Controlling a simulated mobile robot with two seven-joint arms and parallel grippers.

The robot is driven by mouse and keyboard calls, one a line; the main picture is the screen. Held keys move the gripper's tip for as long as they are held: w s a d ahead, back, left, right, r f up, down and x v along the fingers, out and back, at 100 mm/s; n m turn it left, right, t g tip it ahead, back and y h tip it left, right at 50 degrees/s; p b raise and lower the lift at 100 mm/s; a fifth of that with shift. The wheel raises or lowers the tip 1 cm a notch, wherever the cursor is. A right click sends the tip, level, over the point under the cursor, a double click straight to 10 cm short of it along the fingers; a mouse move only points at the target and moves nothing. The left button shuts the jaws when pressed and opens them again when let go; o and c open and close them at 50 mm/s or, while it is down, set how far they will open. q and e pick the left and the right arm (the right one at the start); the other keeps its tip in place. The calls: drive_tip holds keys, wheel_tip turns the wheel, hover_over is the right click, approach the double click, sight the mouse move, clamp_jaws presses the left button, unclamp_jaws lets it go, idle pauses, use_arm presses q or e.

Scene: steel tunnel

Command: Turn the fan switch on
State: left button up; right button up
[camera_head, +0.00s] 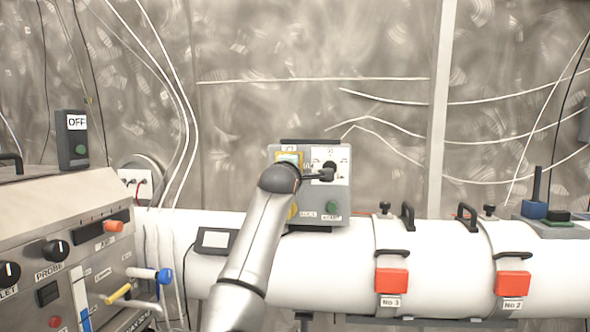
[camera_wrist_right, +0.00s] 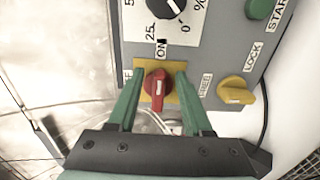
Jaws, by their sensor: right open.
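A red rotary switch (camera_wrist_right: 157,84) sits on a yellow plate (camera_wrist_right: 174,72) in the right wrist view. Its handle stands roughly upright in that view. An ON label (camera_wrist_right: 161,47) is above it, and a partly hidden label ending in F is to its left. My right gripper (camera_wrist_right: 159,75) is open, with one green finger on each side of the switch; I cannot tell whether they touch it. In the head view the grey control box (camera_head: 345,211) is at the middle, with my right arm in front; the red switch is hidden there. My left gripper is not in view.
A black dial (camera_wrist_right: 166,5), a yellow LOCK knob (camera_wrist_right: 236,91) and a green START button (camera_wrist_right: 262,9) share the panel. A control console (camera_head: 60,215) stands at left. A white pipe (camera_head: 450,265) with red-handled clamps (camera_head: 392,281) runs along the right.

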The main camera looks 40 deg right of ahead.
use_arm(q)
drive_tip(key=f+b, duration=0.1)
drive_tip(key=b, duration=0.1)
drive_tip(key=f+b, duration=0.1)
drive_tip(key=b, duration=0.1)
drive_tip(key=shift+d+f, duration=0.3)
use_arm(e)
drive_tip(key=v, duration=1.2)
drive_tip(key=shift+a, duration=0.2)
drive_tip(key=shift+s, duration=0.1)
